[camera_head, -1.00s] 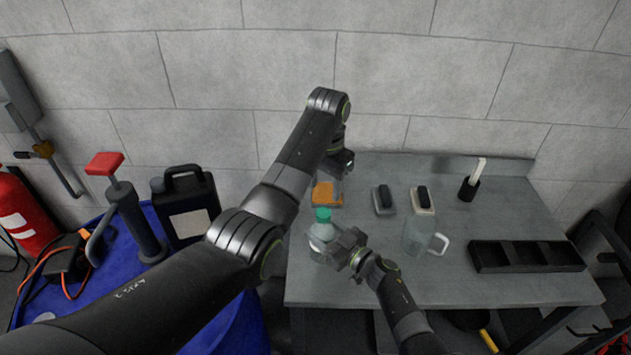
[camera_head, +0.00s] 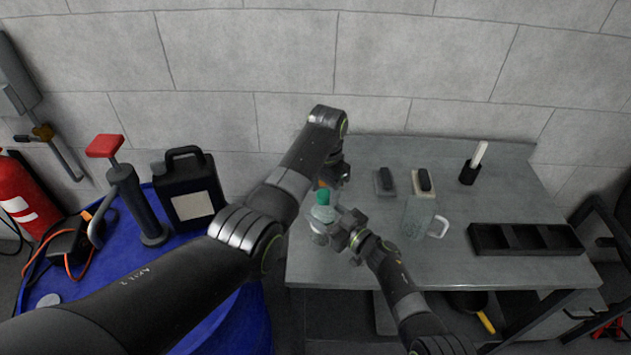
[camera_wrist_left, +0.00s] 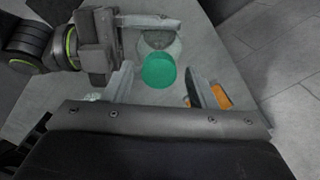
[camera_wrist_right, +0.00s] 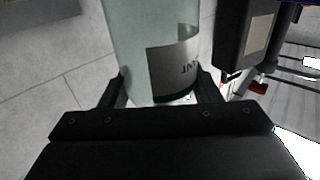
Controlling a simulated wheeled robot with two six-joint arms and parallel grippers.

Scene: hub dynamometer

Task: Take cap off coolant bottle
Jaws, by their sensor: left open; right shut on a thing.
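The coolant bottle (camera_head: 318,216) is clear, with a green cap (camera_head: 323,196), and stands or is held upright at the table's left side. My right gripper (camera_head: 336,234) is shut on the bottle body from the right. In the right wrist view the bottle (camera_wrist_right: 130,50) fills the space between the fingers, its label turned to one side. My left gripper (camera_head: 334,184) is open just above and behind the cap. In the left wrist view the green cap (camera_wrist_left: 159,70) lies between the two spread fingers, with no clear contact. The bottle's base is hard to make out.
A glass mug (camera_head: 418,222) stands right of the bottle. Two erasers or brushes (camera_head: 385,182) (camera_head: 424,182), a black holder (camera_head: 469,173) and a black divided tray (camera_head: 525,239) lie farther right. An orange sponge (camera_wrist_left: 221,96) is near my left gripper. A black jug (camera_head: 190,200) stands on the blue drum.

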